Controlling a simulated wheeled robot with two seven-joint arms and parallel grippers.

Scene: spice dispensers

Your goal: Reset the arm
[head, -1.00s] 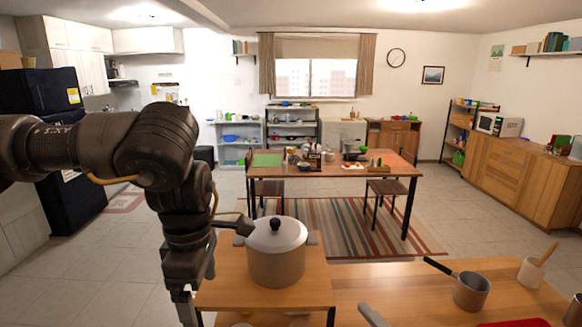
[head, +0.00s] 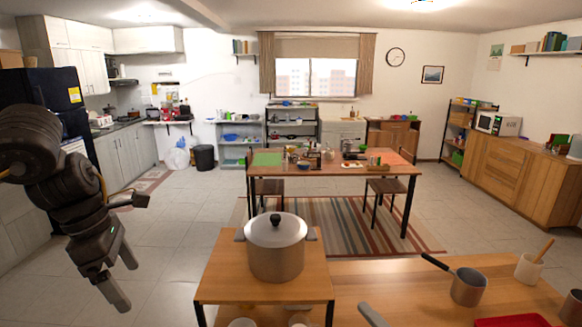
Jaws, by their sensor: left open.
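My left arm hangs at the left side of the head view, over the floor and left of the small wooden table. My left gripper (head: 122,282) points down, with its two fingers apart and nothing between them. It is clear of the table and of the pot. My right gripper is not in view.
A lidded metal pot (head: 276,250) stands on the small wooden table (head: 222,283). A saucepan (head: 468,287) and a cup with a wooden utensil (head: 529,268) stand on the counter at right. A dining table (head: 330,176) is beyond. The floor around my left gripper is clear.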

